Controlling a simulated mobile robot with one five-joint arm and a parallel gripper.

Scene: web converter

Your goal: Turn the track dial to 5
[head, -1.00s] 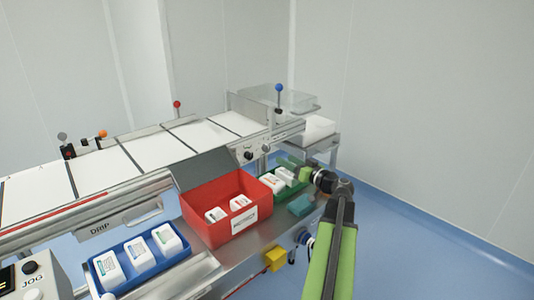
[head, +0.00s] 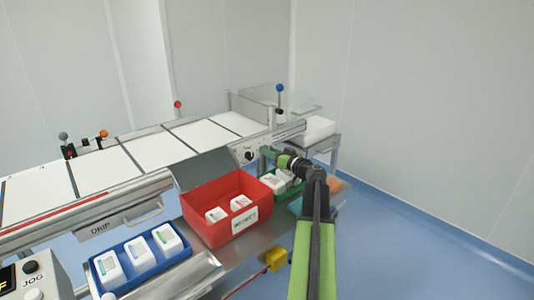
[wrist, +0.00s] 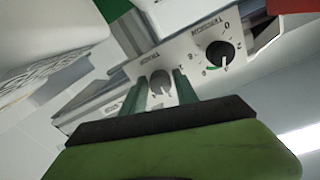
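A light panel on the conveyor's front rail carries two dials. In the wrist view a grey dial (wrist: 160,83) sits between the fingertips of my gripper (wrist: 160,80), whose green fingers are apart on either side of it. I cannot tell whether they touch it. A black dial (wrist: 219,54) with a white pointer line, printed numbers and a green arc is to the right. The labels appear upside down and are too blurred to read surely. In the head view the black dial (head: 248,156) shows left of my gripper (head: 266,152), which hides the other dial.
A red open box (head: 205,203) with white packs stands on the shelf below the panel. A green tray (head: 287,190) lies under my arm and a blue tray (head: 150,270) is at the left. A blue-knobbed lever (head: 280,90) rises behind. Open floor is at the right.

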